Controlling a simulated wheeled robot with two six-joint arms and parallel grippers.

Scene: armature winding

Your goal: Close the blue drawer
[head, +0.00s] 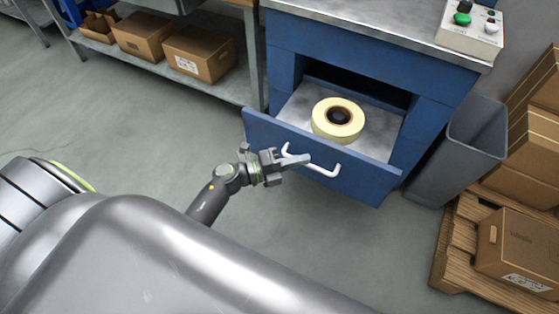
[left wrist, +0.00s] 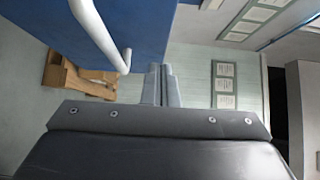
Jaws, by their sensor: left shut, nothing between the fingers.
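The blue drawer (head: 360,180) is pulled out of the blue cabinet (head: 350,50) and stands open. A yellowish roll with a dark centre (head: 338,118) lies inside it. The drawer's white handle (head: 325,172) is on its front, and the handle also shows close up in the left wrist view (left wrist: 97,35). My left gripper (head: 300,160) is shut and empty in front of the drawer, at the left part of the handle. In the left wrist view its fingers (left wrist: 160,85) are together, beside the handle; I cannot tell whether they touch it. My right gripper is not in view.
A grey bin (head: 455,150) stands right of the cabinet. Cardboard boxes (head: 520,245) sit on a wooden pallet (head: 455,245) at the right. A shelf with boxes (head: 198,52) is at the back left. The floor left of the drawer is clear.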

